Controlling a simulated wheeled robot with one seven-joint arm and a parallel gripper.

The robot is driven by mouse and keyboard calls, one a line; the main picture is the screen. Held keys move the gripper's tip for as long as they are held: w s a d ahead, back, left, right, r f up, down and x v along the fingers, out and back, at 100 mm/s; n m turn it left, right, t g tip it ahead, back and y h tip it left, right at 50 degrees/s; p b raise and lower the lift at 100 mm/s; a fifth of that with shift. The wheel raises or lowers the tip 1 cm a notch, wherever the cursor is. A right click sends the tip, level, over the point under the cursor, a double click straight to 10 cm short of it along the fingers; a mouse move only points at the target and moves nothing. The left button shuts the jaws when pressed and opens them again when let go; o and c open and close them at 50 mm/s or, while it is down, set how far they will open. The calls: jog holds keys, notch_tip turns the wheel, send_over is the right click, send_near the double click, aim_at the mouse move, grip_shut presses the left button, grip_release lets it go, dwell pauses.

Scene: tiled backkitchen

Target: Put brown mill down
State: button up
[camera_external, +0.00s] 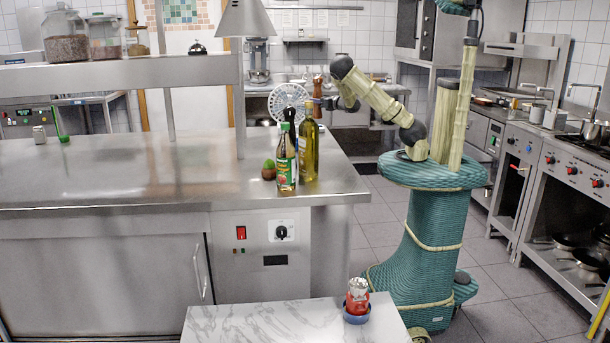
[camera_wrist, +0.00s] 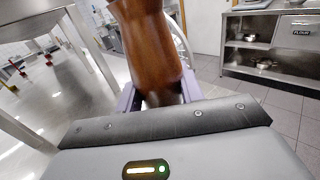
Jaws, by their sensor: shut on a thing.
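The brown mill (camera_wrist: 148,42) fills the upper middle of the wrist view, its lower end between the purple-grey fingers of my gripper (camera_wrist: 158,97). My gripper is shut on it. In the external view the brown mill (camera_external: 318,82) stands out small above the bottles, roughly upright, at the end of my arm.
A green-labelled sauce bottle (camera_external: 285,165), a dark-topped bottle and a small green-brown item (camera_external: 268,170) stand by the oil bottle at the counter's right end. The counter's middle is clear.

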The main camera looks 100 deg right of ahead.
aim_at(318, 112)
jog(key=shift+f, duration=3.1)
jog(key=shift+f, duration=1.85)
jog(key=shift+f+b, duration=0.1)
jog(key=shift+b, duration=0.2)
jog(key=shift+f, duration=0.15)
jog(key=o, duration=1.2)
jog(key=shift+c, duration=0.2)
